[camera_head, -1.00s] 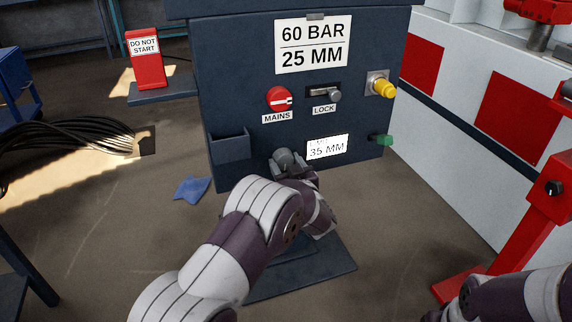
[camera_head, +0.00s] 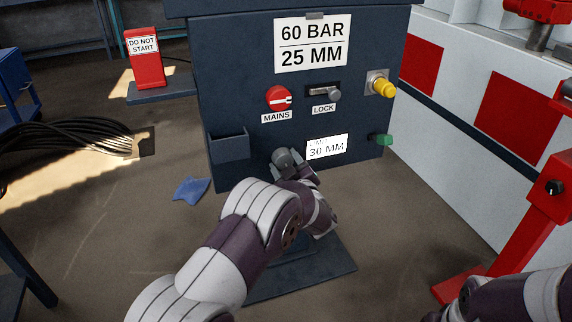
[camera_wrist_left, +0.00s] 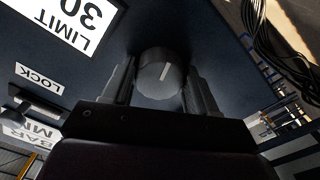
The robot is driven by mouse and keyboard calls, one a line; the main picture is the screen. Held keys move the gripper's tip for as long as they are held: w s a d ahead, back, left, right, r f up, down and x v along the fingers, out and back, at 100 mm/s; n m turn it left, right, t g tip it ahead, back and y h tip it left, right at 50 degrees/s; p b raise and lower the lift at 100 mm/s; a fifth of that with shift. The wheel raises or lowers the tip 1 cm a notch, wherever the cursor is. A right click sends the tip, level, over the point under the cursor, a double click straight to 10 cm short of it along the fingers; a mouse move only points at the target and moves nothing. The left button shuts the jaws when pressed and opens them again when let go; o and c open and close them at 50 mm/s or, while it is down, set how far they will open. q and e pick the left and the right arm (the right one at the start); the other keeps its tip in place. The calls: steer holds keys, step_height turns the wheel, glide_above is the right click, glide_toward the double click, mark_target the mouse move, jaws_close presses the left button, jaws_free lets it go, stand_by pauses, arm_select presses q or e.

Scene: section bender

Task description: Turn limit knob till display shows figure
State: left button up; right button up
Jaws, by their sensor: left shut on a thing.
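The limit knob (camera_head: 283,158) is a dark grey round knob low on the front of the dark blue cabinet. In the left wrist view the knob (camera_wrist_left: 160,76) shows a pale pointer line on its face. My left gripper (camera_head: 282,170) is shut on the knob; its two fingers (camera_wrist_left: 162,88) lie on either side of it. The limit display (camera_head: 327,147) right of the knob reads 30 MM, and it also shows upside down in the left wrist view (camera_wrist_left: 72,22). A sign (camera_head: 312,44) above reads 60 BAR, 25 MM. My right gripper is not visible.
The red MAINS switch (camera_head: 279,98), the LOCK lever (camera_head: 325,93), a yellow knob (camera_head: 384,88) and a green button (camera_head: 382,140) are on the same cabinet. An open bin (camera_head: 229,146) is left of the limit knob. A blue cloth (camera_head: 191,190) lies on the floor.

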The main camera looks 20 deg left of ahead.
arm_select(q)
steer(key=o, duration=1)
steer(key=shift+o, duration=0.2)
steer(key=p+v, duration=0.4)
steer(key=v, duration=0.8)
steer(key=shift+s+d, duration=0.25)
steer(key=shift+s, duration=0.05)
